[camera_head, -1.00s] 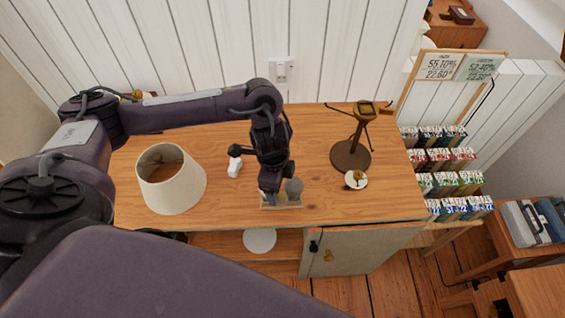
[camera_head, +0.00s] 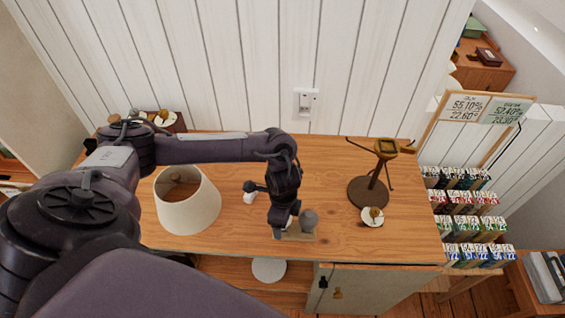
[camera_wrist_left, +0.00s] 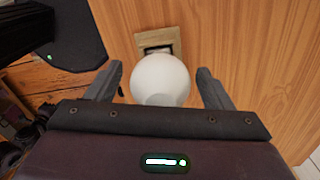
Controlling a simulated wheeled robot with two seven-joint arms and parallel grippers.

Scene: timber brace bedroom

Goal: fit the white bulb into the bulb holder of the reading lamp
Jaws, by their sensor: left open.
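In the left wrist view, a round white bulb (camera_wrist_left: 160,78) sits between the fingers of my left gripper (camera_wrist_left: 160,86). The fingers are apart, with space at both sides of the bulb. A wooden block (camera_wrist_left: 157,40) with a square recess shows beyond it. In the head view, my left gripper (camera_head: 278,232) is low over the left part of this block, partly hiding it.
A cream lampshade (camera_head: 187,205) stands left on the wooden cabinet top (camera_head: 328,190). A small white object (camera_head: 250,198) lies behind the gripper. Boxes (camera_head: 462,215) stand at right. The top between block and lamp is clear.

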